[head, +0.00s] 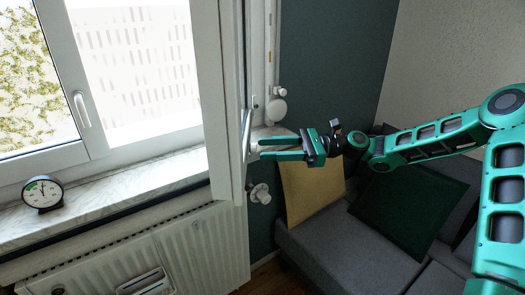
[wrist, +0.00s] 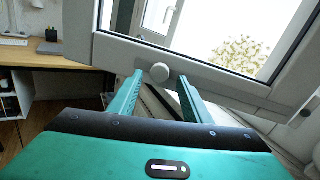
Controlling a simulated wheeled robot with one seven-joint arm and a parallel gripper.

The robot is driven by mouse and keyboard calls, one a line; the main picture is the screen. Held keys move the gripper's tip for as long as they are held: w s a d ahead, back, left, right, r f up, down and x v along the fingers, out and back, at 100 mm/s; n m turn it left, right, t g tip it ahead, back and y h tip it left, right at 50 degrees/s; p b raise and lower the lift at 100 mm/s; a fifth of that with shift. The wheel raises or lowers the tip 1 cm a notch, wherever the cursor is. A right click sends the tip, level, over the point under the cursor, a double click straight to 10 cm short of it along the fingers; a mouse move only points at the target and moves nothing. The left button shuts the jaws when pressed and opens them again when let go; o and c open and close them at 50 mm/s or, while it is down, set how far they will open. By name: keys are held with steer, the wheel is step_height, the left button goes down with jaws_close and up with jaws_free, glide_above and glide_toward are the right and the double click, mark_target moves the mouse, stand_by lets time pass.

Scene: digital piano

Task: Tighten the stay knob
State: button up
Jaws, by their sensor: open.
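The stay knob (wrist: 160,72) is a round white knob on the lower rail of the open window sash (wrist: 215,80). In the wrist view it sits between the two fingertips of my gripper (wrist: 160,79), near their ends, with a visible gap on each side. In the head view my gripper (head: 258,149) reaches left to the sash (head: 226,100), seen nearly edge-on. Its green fingers are apart, one above the other. A small pale part that looks like the knob (head: 254,147) shows at the fingertips, partly hidden. I cannot tell its depth between the fingers.
A round gauge (head: 42,193) stands on the marble sill (head: 110,203) above a white radiator (head: 190,255). A grey sofa (head: 330,240) with yellow (head: 312,190) and green (head: 410,205) cushions is below my arm. A wooden desk (wrist: 50,62) is at left.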

steer(key=d, duration=0.8)
steer(key=shift+w+d+f, duration=0.15)
steer(key=shift+w, duration=0.1)
steer(key=s+f+n+h, duration=0.3)
steer(key=s+f+h, duration=0.2)
steer(key=f, duration=0.3)
steer(key=s+d+f+n+h, duration=0.2)
steer(key=s+d+f+h, duration=0.3)
steer(key=d+h, duration=0.15)
steer(key=s+d+r+n+h, duration=0.1)
steer(key=s+d+r+h, duration=0.1)
steer(key=s+d, duration=0.45)
steer(key=s+d+r+n+h, duration=0.25)
steer(key=s+d, duration=0.25)
steer(key=d, duration=0.3)
steer(key=s+d+r, duration=0.1)
steer(key=s+d, duration=0.1)
steer(key=s, duration=0.3)
steer(key=s+d+r+h, duration=0.1)
steer(key=s+d, duration=0.2)
steer(key=s, duration=0.3)
steer(key=s+d+r+t, duration=0.1)
steer(key=s+d, duration=0.1)
steer(key=s, duration=0.3)
steer(key=shift+s+d+n+h, duration=0.2)
steer(key=shift+s+n+h, duration=0.15)
steer(key=shift+n+h, duration=0.1)
